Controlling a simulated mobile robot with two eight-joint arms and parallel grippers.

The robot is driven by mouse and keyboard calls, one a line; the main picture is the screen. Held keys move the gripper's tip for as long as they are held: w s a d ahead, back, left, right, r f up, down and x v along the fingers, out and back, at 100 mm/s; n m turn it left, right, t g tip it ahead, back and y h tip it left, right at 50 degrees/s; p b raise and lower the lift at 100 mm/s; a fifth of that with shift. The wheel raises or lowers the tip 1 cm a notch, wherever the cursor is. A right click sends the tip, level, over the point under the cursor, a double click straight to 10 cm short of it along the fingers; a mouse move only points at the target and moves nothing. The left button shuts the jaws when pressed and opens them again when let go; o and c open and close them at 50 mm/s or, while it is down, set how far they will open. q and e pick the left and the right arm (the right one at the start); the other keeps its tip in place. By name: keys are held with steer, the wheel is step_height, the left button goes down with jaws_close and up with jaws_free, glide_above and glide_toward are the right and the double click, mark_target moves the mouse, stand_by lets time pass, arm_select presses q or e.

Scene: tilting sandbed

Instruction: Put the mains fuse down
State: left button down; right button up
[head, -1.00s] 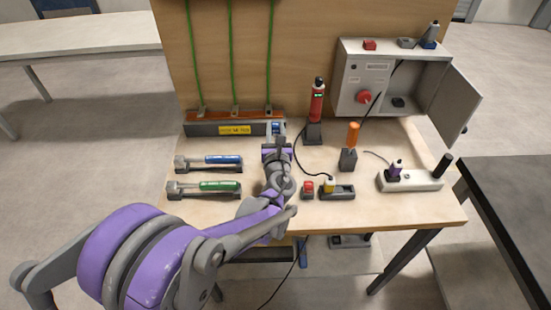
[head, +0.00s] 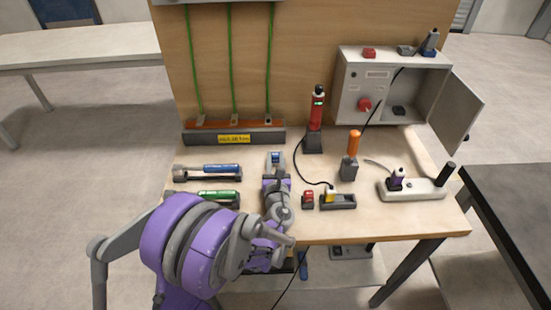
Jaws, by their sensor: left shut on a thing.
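My left gripper (head: 275,170) is over the middle of the workbench, pointing away from me toward the backboard. It is shut on a small blue and pale block, which I take for the mains fuse (head: 276,158). The fuse sticks out beyond the fingertips, in front of the grey busbar unit with the yellow label (head: 234,139). I cannot tell whether it touches the bench top or is just above it. The fingers cover its near end. My right gripper is not in view.
Two tools, blue-handled (head: 221,168) and green-handled (head: 216,195), lie left. A red block (head: 308,198), a yellow-plug holder (head: 338,202) and an orange-handled tool (head: 354,143) stand right. The grey switch box (head: 388,85) has its door open. Bare bench lies around the fuse.

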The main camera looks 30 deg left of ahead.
arm_select(q)
steer(key=c, duration=0.6)
jaws_free()
steer(key=shift+f, duration=0.1)
steer(key=shift+r+p, duration=0.3)
steer(key=b+v, duration=0.1)
steer(key=v, duration=1.1)
steer(key=shift+f, duration=0.15)
